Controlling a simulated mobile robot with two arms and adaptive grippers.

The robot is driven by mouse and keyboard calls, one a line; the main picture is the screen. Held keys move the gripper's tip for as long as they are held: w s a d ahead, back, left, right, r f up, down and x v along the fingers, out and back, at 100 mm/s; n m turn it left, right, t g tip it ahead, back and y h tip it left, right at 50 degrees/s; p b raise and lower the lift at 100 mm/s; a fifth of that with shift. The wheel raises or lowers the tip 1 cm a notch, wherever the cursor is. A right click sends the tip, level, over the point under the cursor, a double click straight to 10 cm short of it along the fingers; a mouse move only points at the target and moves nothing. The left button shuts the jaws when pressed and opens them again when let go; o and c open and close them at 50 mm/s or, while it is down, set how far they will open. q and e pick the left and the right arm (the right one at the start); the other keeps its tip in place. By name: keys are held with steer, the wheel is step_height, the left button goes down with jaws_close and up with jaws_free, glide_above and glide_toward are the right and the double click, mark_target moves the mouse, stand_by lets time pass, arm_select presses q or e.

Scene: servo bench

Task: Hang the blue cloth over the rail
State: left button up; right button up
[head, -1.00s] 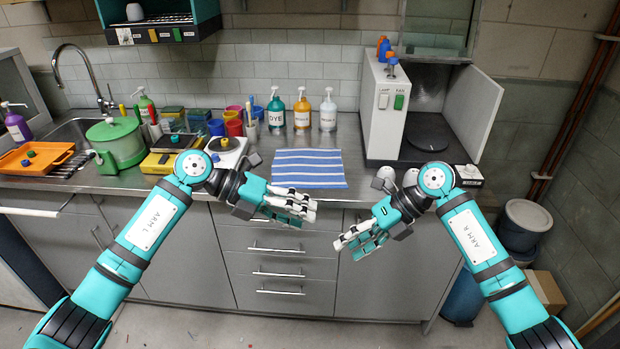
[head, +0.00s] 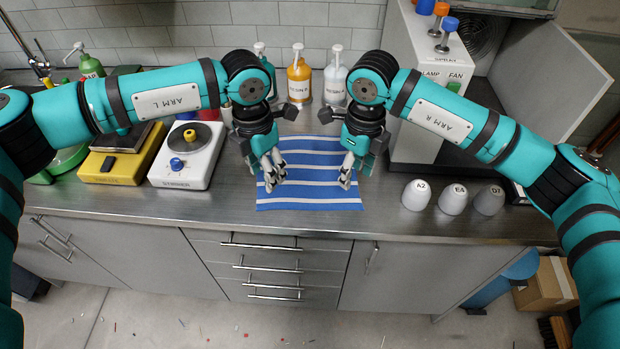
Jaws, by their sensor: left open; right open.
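The blue cloth (head: 311,190), with white stripes, lies flat on the metal counter near its front edge. My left gripper (head: 272,178) is open and points down at the cloth's left side. My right gripper (head: 348,177) is open and points down at its right side. Both hands look empty, and they hide parts of the cloth's side edges. I cannot tell whether the fingertips touch the cloth. I cannot make out a rail for hanging in the head view.
A white stirrer (head: 187,155) and a yellow scale (head: 121,155) stand left of the cloth. An orange bottle (head: 299,80) and a white bottle (head: 335,80) stand behind it. Upturned cups (head: 453,197) and a white cabinet (head: 428,130) are to the right.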

mark_target(267, 202)
arm_select(q)
steer(key=shift+a+f, duration=0.35)
steer(key=shift+f, duration=0.05)
arm_select(e)
steer(key=shift+d+f, duration=0.15)
steer(key=shift+f, duration=0.2)
arm_select(q)
steer(key=shift+f, duration=3.55)
arm_select(e)
steer(key=shift+f, duration=3.55)
arm_select(q)
steer(key=shift+f, duration=0.2)
arm_select(e)
steer(key=shift+f, duration=0.2)
arm_select(q)
steer(key=shift+r, duration=0.1)
arm_select(e)
steer(key=shift+r, duration=0.15)
arm_select(q)
steer(key=shift+c, duration=0.3)
arm_select(e)
steer(key=shift+c, duration=0.3)
